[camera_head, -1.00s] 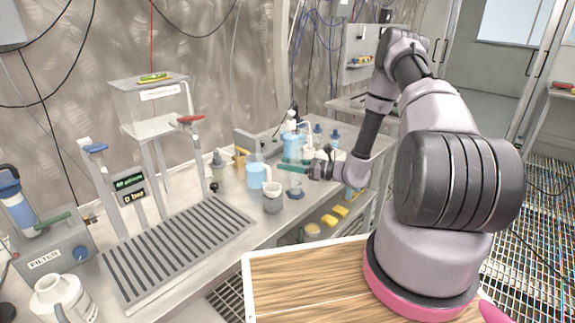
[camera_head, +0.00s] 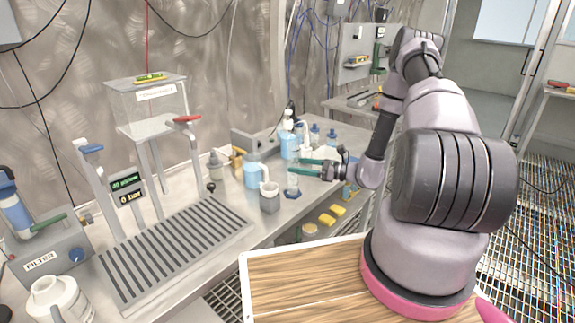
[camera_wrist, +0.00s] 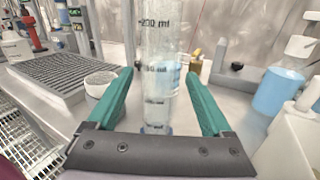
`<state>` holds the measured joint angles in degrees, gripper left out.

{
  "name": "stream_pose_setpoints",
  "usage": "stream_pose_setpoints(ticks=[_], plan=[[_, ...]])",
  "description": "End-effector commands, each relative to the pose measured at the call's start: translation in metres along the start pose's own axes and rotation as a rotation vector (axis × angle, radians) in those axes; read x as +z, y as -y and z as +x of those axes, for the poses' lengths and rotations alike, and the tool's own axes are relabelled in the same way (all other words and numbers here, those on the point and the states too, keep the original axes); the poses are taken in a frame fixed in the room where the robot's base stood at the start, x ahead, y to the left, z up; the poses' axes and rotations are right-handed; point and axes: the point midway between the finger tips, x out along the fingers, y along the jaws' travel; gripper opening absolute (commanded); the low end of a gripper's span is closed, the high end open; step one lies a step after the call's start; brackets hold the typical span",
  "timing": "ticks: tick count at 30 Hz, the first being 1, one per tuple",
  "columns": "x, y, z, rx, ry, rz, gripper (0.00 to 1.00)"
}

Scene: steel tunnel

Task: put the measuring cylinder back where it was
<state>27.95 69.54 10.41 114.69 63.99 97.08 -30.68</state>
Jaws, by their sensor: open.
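The clear measuring cylinder (camera_head: 293,182) stands upright on the steel bench, with a blue base and dark graduation marks. In the wrist view the cylinder (camera_wrist: 158,50) rises between my teal fingers, with a gap on both sides. My gripper (camera_head: 301,166) is open, reaching in from the right at the cylinder's height. In the wrist view my gripper (camera_wrist: 159,74) has its fingers spread wide. The cylinder's top is cut off there, and its foot is partly hidden by my gripper's palm.
A white mug (camera_head: 269,200) stands close to the left of the cylinder. Blue-filled bottles (camera_head: 251,174) and a wash bottle (camera_head: 289,142) stand behind. A slatted drain grate (camera_head: 175,248) lies left. The bench's front edge is just before the cylinder.

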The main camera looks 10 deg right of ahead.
Motion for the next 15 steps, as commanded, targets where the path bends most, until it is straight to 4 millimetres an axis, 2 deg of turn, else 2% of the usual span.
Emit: stream_pose_setpoints(ticks=[1,6,10,15], plan=[[0.000,0.001,-0.013,-0.005,0.000,0.000,0.84],[0.000,0.001,-0.045,-0.004,0.000,0.000,0.84],[0.000,0.001,-0.060,-0.002,0.000,0.000,0.84],[0.000,0.000,-0.067,0.000,0.000,0.000,0.84]])
